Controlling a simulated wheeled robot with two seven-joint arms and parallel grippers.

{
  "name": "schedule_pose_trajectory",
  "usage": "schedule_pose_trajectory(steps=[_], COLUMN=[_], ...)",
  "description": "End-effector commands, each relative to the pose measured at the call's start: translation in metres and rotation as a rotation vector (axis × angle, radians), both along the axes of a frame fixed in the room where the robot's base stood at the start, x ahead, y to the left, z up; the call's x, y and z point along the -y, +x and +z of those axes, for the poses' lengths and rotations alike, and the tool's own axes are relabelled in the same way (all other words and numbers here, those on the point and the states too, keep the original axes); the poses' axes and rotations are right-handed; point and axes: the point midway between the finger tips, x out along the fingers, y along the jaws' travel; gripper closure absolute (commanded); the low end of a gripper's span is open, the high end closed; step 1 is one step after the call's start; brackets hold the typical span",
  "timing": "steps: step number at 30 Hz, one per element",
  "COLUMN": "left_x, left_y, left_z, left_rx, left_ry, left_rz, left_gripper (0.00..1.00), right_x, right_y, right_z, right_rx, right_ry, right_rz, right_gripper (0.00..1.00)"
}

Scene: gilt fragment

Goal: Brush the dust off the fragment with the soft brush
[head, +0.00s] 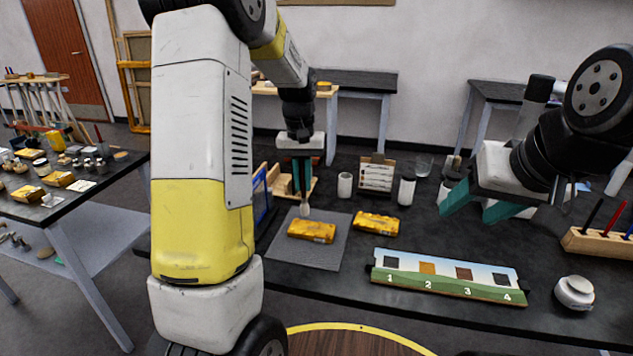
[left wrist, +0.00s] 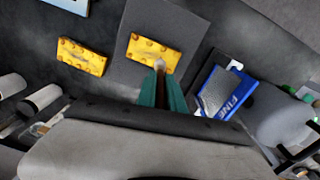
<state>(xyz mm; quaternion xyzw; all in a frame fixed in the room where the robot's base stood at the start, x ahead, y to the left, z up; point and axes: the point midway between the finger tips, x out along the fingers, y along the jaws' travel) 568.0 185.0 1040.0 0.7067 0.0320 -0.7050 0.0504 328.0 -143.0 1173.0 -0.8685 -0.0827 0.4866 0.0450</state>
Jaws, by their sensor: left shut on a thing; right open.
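A gold ornamented fragment (head: 313,232) lies on a dark grey mat (head: 325,256). The left wrist view shows a pale greyish patch on this fragment (left wrist: 138,48). My left gripper (head: 302,186) points down above its far edge, teal fingers shut on the soft brush (head: 305,211). The pale brush tip (left wrist: 159,66) overlaps the fragment's edge in the left wrist view; I cannot tell whether it touches. The brush handle is mostly hidden between the fingers. A second gold piece (head: 376,223) lies just right of the mat. My right gripper (head: 472,212) is open and empty above the table's right side.
A wooden rack of pens (head: 598,243) stands far right. Cups and a small card stand (head: 377,174) are behind. A blue FINE pack (left wrist: 229,93) lies beside the mat.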

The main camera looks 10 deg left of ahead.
Motion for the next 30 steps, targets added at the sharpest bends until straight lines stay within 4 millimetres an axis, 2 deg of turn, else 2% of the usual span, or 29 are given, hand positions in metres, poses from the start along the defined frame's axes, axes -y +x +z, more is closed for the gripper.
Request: schedule_pose_trajectory(steps=[12, 30], left_x=[-0.003, -0.004], left_y=[-0.007, -0.008], left_z=[0.034, 0.035], left_rx=[0.001, -0.001], left_ry=[0.0, 0.0], left_rz=[0.0, 0.001], left_gripper=[1.0, 1.0], right_x=[0.0, 0.0], right_y=[0.0, 0.0], right_z=[0.0, 0.0], right_rx=[0.0, 0.0], right_ry=[0.0, 0.0], right_rz=[0.0, 0.0], right_gripper=[0.44, 0.44])
